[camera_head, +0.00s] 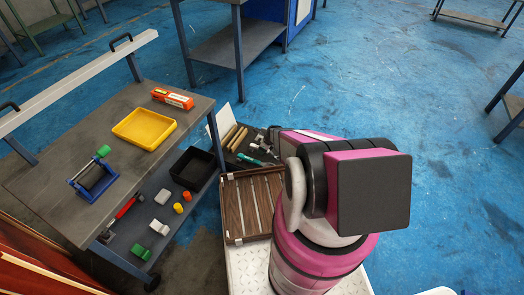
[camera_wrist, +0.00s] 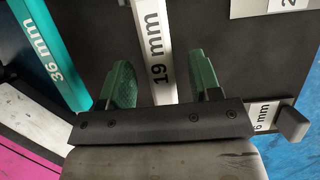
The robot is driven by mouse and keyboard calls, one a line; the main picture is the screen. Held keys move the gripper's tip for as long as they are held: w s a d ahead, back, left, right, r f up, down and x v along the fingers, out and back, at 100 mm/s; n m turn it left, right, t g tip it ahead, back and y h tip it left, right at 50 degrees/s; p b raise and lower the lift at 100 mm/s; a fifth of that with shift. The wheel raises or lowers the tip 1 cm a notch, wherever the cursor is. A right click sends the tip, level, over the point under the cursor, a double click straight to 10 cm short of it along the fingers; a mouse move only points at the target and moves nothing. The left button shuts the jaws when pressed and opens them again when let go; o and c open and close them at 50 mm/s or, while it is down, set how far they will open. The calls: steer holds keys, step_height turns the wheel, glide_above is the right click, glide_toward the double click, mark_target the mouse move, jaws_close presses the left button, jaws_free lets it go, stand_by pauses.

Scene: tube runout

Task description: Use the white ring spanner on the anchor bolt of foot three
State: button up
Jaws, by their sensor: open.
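A white bar-shaped handle marked "19 mm" (camera_wrist: 156,42), which looks like the white spanner, lies between my gripper's fingers in the wrist view. Its ring end is not in view. My gripper (camera_wrist: 163,84) is open, with one green fingertip on each side of the handle and gaps showing on both sides. A teal handle marked "36 mm" (camera_wrist: 57,58) lies to the left of the fingers. In the head view my arm hides most of the gripper area. I cannot make out foot three or its anchor bolt.
A grey block (camera_wrist: 292,125) and a partly hidden "mm" label (camera_wrist: 263,114) lie right of my gripper. A cart at left carries a yellow tray (camera_head: 120,132), an orange box (camera_head: 172,97) and a blue device (camera_head: 95,181). A black bin (camera_head: 193,184) stands on its lower shelf.

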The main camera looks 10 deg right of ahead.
steer(key=shift+x, duration=0.9)
jaws_close()
steer(key=shift+r, duration=0.15)
steer(key=shift+r, duration=0.65)
step_height(320, 180, up, 3)
steer(key=shift+s+f, duration=0.1)
steer(key=shift+f, duration=0.05)
steer(key=s+a+r, duration=0.1)
steer(key=a+r, duration=0.1)
steer(key=a, duration=0.1)
steer(key=s+a+r, duration=0.2)
steer(key=a, duration=0.1)
steer(key=s+a+r, duration=0.2)
steer(key=a, duration=0.2)
steer(key=shift+s+a+r, duration=0.1)
steer(key=shift+s+r, duration=0.1)
steer(key=shift+r, duration=0.15)
